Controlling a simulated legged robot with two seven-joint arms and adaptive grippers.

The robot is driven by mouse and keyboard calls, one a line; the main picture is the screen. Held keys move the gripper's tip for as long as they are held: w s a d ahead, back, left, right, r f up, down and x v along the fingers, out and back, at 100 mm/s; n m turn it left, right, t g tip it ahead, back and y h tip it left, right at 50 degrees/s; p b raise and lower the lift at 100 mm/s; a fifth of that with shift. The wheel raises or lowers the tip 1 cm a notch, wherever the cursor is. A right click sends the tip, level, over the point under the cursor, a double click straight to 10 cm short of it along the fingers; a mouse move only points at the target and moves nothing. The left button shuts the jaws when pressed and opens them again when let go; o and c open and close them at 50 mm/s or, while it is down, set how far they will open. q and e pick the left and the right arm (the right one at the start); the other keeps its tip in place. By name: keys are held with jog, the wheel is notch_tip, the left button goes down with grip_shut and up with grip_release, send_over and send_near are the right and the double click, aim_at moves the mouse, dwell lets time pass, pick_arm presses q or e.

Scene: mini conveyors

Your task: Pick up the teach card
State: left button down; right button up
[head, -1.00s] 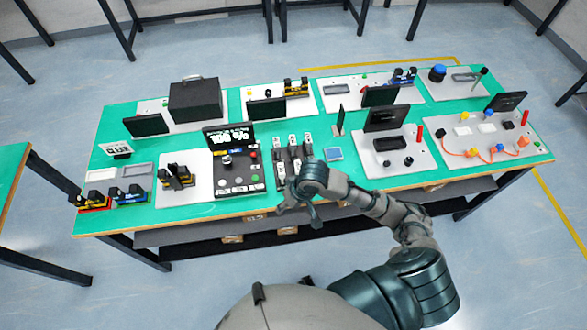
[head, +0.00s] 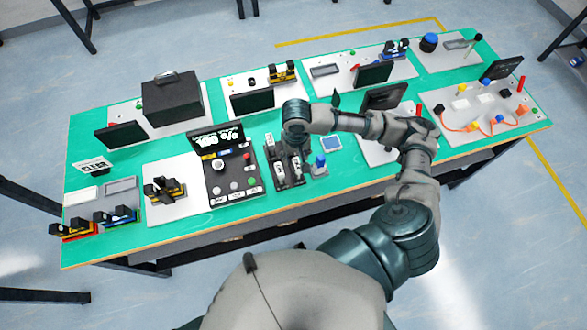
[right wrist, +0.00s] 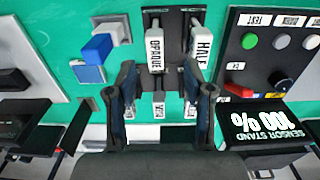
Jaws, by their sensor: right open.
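No label reading "teach card" is legible. A rack (head: 287,182) holds upright cards; in the right wrist view two are labelled OPAQUE (right wrist: 155,48) and HALF (right wrist: 199,45). Whether one of these is the teach card I cannot tell. In the head view my wrist covers part of the rack. My left gripper is out of view.
A black control panel (head: 232,183) with buttons and a sensor stand display (head: 214,138) stands left of the rack. A grey station board with a dark screen (head: 384,97) is at the right. Green table surface (head: 290,212) shows in front of the rack.

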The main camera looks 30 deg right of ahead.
aim_at(295, 165)
jog(key=shift+w+d+f, duration=0.1)
jog(key=shift+d+f, duration=0.05)
jog(key=shift+f, duration=0.45)
jog(key=shift+w+d+f, duration=0.1)
jog(key=shift+f, duration=0.45)
jog(key=shift+d+f, duration=0.55)
jog(key=shift+f, duration=0.25)
jog(key=shift+s+d+f+b, duration=0.1)
jog(key=shift+f+b, duration=0.1)
jog(key=shift+f, duration=0.25)
jog(key=shift+d+f+b, duration=0.1)
jog(key=shift+f+b, duration=0.05)
jog(key=shift+f, duration=0.3)
jog(key=f, duration=0.1)
jog(key=a+f, duration=0.1)
jog(key=f, duration=0.1)
jog(key=shift+a+b, duration=0.25)
jog(key=shift+b, duration=0.05)
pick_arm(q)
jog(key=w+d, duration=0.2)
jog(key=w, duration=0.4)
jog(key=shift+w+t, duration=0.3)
pick_arm(e)
jog(key=shift+a, duration=0.25)
